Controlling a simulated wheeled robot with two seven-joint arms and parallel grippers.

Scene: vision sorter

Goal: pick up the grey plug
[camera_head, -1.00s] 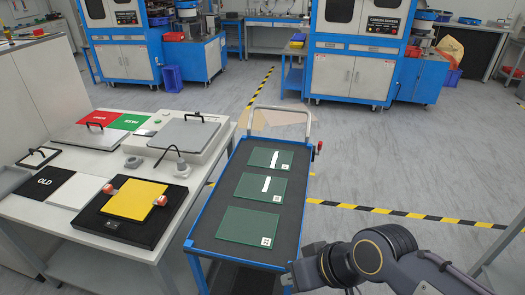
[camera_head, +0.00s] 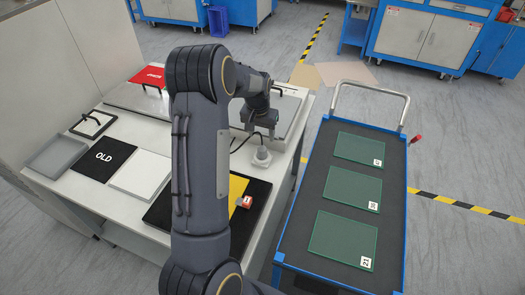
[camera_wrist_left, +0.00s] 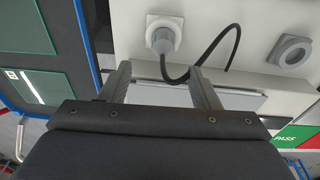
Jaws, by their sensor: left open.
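The grey plug (camera_head: 262,157) stands upright in a square base on the white table, near its right edge, with a dark cable. In the left wrist view the plug (camera_wrist_left: 163,41) sits just beyond the fingertips, roughly centred between them, and its black cable loops to the right. My left gripper (camera_head: 262,131) hangs above and just behind the plug in the head view. My right gripper is not in view.
An empty grey round socket (camera_wrist_left: 290,51) lies to the right of the plug. A yellow panel (camera_head: 237,190) on a black base with a red-and-white clamp (camera_head: 244,202) is in front. A blue cart (camera_head: 396,225) with green boards stands at the right. My arm hides part of the table.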

